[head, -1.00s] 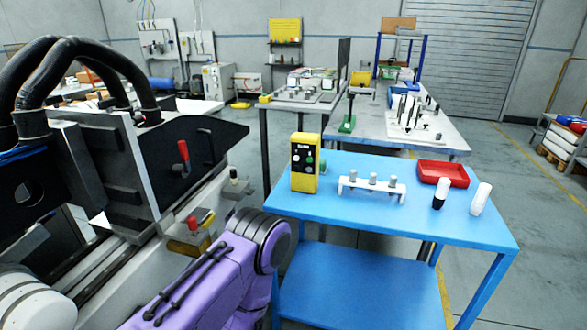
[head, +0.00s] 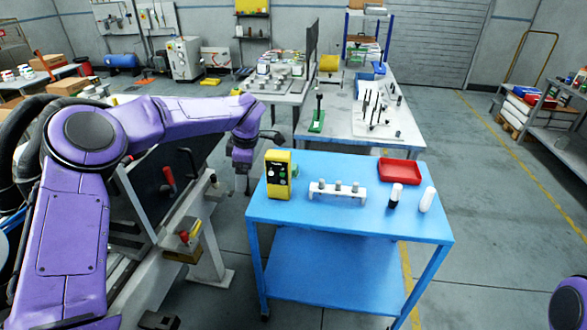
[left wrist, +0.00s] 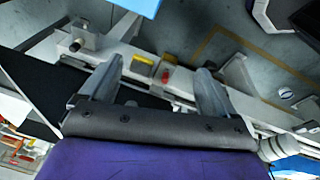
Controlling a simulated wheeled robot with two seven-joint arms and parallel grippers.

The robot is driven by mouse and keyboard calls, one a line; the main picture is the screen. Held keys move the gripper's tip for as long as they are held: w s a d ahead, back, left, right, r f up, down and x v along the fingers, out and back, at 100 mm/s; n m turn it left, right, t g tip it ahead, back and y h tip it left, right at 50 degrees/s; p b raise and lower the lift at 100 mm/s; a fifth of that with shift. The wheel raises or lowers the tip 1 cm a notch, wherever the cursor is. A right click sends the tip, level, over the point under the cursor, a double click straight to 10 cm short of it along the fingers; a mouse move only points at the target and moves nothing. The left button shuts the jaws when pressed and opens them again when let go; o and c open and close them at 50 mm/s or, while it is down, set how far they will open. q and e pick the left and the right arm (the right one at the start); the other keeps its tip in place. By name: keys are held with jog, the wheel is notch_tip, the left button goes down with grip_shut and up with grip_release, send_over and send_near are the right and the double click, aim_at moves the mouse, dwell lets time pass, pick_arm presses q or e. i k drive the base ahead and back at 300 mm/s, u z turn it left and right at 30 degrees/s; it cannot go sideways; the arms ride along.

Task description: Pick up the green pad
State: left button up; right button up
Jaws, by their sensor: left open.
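I cannot make out a green pad for certain in either view. In the head view, a small green part (head: 296,171) shows at the right side of the yellow control box (head: 279,182) on the blue table (head: 345,226). My left gripper (head: 242,184) hangs at the end of the purple arm, left of the table's back left corner. In the left wrist view its two fingers (left wrist: 160,68) are spread with nothing between them. Beyond them, apart from the fingers, are a yellow block (left wrist: 143,57) and a red piece (left wrist: 165,75). My right gripper is not in view.
The blue table bears a white rack (head: 338,193) with grey knobs, a red tray (head: 400,171) and two bottles. The grey machine (head: 150,215) with a red handle stands left, under my left arm. A green stand (head: 317,122) is on the bench behind.

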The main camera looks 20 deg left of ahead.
aim_at(295, 171)
jog(key=i, duration=1)
